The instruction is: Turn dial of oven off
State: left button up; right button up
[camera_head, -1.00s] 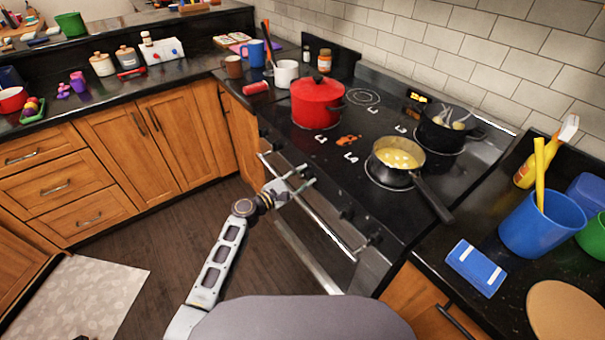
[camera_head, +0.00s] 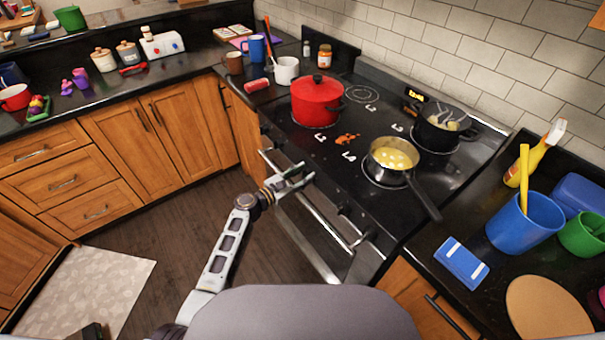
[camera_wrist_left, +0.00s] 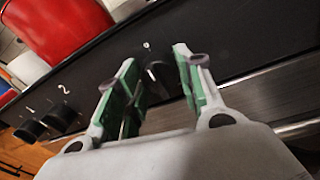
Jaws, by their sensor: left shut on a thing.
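The oven (camera_head: 325,235) has a black front panel with a row of dark dials below the cooktop. My left gripper (camera_head: 305,173) is at this panel, near its middle. In the left wrist view, my left gripper (camera_wrist_left: 155,85) has its green-padded fingers on either side of a dark dial (camera_wrist_left: 154,78), and it is shut on that dial. The fingers partly hide the dial. Two more dials, marked 1 (camera_wrist_left: 30,131) and 2 (camera_wrist_left: 60,117), sit to the left on the panel.
A red pot (camera_head: 318,101), a pan of yellow food (camera_head: 392,157) and a dark pot (camera_head: 443,128) stand on the cooktop. The pan's handle sticks out over the front right edge. An oven handle bar (camera_head: 325,222) runs below the dials.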

pick_arm(q)
jog(key=shift+f, duration=0.1)
jog(key=o, duration=1)
jog(key=shift+v, duration=6)
